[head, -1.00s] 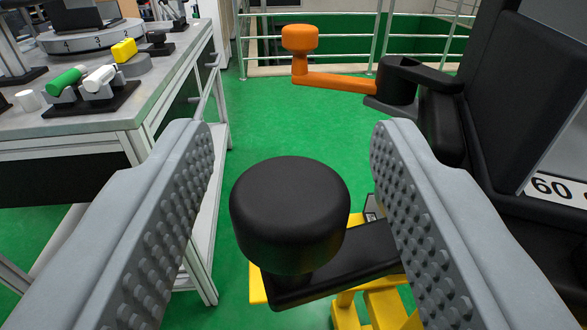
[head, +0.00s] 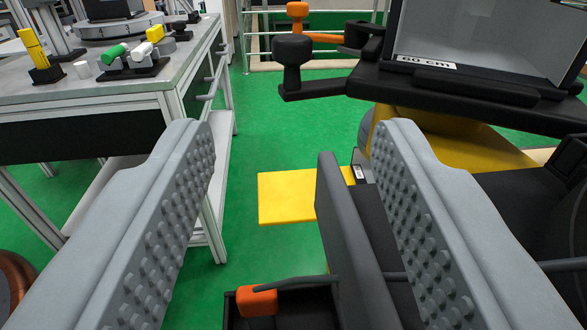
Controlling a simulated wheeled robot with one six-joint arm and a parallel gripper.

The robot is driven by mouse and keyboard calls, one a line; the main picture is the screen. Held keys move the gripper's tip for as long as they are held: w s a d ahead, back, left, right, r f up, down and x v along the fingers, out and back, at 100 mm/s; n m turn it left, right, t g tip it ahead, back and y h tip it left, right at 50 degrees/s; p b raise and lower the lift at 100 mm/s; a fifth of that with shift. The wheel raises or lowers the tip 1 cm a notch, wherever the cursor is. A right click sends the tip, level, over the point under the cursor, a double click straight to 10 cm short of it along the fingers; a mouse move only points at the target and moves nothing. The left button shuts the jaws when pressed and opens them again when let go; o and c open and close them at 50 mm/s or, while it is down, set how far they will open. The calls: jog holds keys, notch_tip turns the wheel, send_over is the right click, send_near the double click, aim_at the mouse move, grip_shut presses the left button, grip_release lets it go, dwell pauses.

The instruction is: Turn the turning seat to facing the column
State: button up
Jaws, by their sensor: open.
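My gripper (head: 290,215) is open, its two grey studded fingers spread wide. A dark upright panel (head: 338,225) stands between the fingers in the picture, closer to the right one; it appears to be part of the turning seat. Dark seat surfaces (head: 372,225) lie behind it, partly hidden by the right finger. An orange-ended lever (head: 258,300) shows at the bottom, beside the panel. I cannot tell whether a finger touches the panel. Which part is the column is not clear, and the way the seat faces cannot be told.
A black knob (head: 293,52) sits on an arm of a dark unit marked 60 cm (head: 426,62), ahead on the right. A yellow plate (head: 285,198) lies low ahead. A workbench (head: 105,90) with small parts stands at left. Green floor (head: 270,130) is clear between.

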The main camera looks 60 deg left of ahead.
jog(key=shift+s+d, duration=0.15)
jog(key=shift+d, duration=0.15)
